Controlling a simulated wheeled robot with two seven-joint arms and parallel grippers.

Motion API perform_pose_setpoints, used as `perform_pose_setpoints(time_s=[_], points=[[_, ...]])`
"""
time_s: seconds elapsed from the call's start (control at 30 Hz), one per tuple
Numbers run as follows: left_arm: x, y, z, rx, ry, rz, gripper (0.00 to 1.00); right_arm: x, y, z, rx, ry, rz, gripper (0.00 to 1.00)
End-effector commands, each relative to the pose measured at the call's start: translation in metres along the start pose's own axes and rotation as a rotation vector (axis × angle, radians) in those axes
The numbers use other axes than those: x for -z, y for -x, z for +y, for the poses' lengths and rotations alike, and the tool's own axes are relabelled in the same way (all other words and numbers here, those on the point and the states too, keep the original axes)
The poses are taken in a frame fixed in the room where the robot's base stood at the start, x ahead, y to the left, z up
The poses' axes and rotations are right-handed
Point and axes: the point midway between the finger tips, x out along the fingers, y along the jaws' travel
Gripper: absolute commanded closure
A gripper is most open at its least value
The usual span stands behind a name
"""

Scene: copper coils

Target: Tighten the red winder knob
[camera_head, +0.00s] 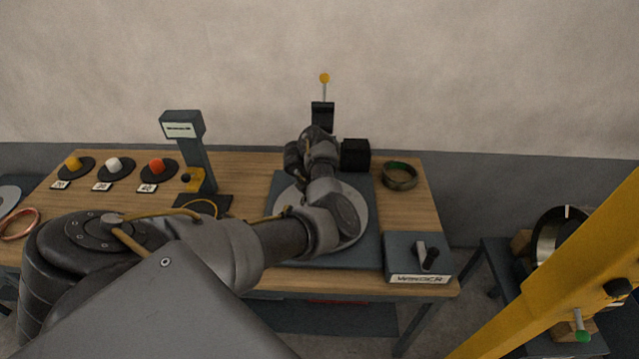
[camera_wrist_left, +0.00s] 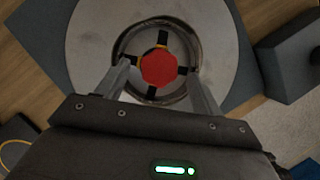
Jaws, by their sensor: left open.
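The red knob (camera_wrist_left: 158,68) shows in the left wrist view as a faceted red cap at the centre of a dark cross inside a dark ring (camera_wrist_left: 182,23). The ring sits on the pale round winder plate (camera_wrist_left: 88,35). The plate also shows in the head view (camera_head: 359,204), but my left arm hides the knob there. My left gripper (camera_wrist_left: 160,66) is open, with one finger on either side of the knob. Gaps show between the fingers and the knob; height above it is hard to tell. My right gripper is not in view.
A grey box with a black lever (camera_head: 405,269) stands right of the plate. A dark coil ring (camera_head: 400,176) and a black block (camera_head: 355,155) are behind. Left are a grey post (camera_head: 195,150), yellow, white and red knobs on discs, and a copper coil (camera_head: 18,224).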

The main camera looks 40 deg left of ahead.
Motion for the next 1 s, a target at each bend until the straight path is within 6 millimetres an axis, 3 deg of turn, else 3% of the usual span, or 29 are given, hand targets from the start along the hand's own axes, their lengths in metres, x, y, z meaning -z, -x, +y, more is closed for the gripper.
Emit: perform_pose_setpoints(time_s=[0.17, 0.5, 0.83, 1.0], points=[[0.0002, -0.0153, -0.0003, 0.001, -0.001, 0.000, 0.33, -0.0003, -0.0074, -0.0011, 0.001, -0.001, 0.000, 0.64], [-0.0007, -0.0174, -0.0004, 0.001, 0.001, -0.001, 0.33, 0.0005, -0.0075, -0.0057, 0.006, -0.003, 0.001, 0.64], [-0.0007, -0.0173, -0.0003, 0.000, 0.000, -0.001, 0.75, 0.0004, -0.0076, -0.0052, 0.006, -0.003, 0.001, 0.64], [-0.0008, -0.0168, -0.0002, 0.002, -0.005, -0.001, 0.78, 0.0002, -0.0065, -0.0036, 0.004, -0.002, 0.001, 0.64]])
